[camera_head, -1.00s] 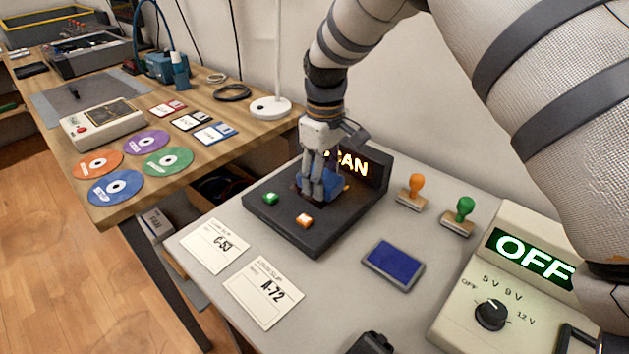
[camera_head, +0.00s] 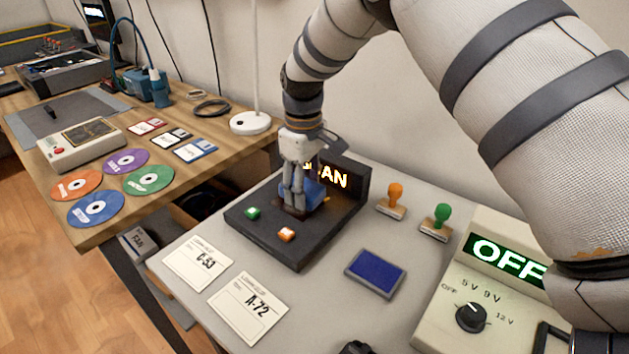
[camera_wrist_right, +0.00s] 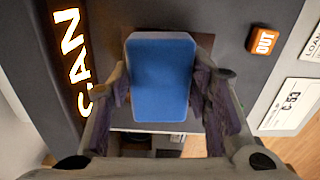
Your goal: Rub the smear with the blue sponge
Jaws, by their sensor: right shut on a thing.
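My right gripper (camera_head: 296,203) is shut on the blue sponge (camera_wrist_right: 160,80) above the dark scanner (camera_head: 297,250), whose lit sign is partly covered by the gripper. The sponge also shows in the head view (camera_head: 315,194), just behind the fingers. In the right wrist view a finger sits on each side of the sponge. A brownish smear (camera_wrist_right: 205,48) shows at the edges of the sponge on the scanner's top; most of it is hidden under the sponge. I cannot tell whether the sponge touches the surface. My left gripper is not in view.
A green button (camera_head: 252,213) and an orange button (camera_head: 286,234) stand on the scanner's near side. Two stamps (camera_head: 392,202) (camera_head: 436,223), a blue ink pad (camera_head: 375,273) and a power supply (camera_head: 495,280) are to the right. Paper slips (camera_head: 197,263) lie in front.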

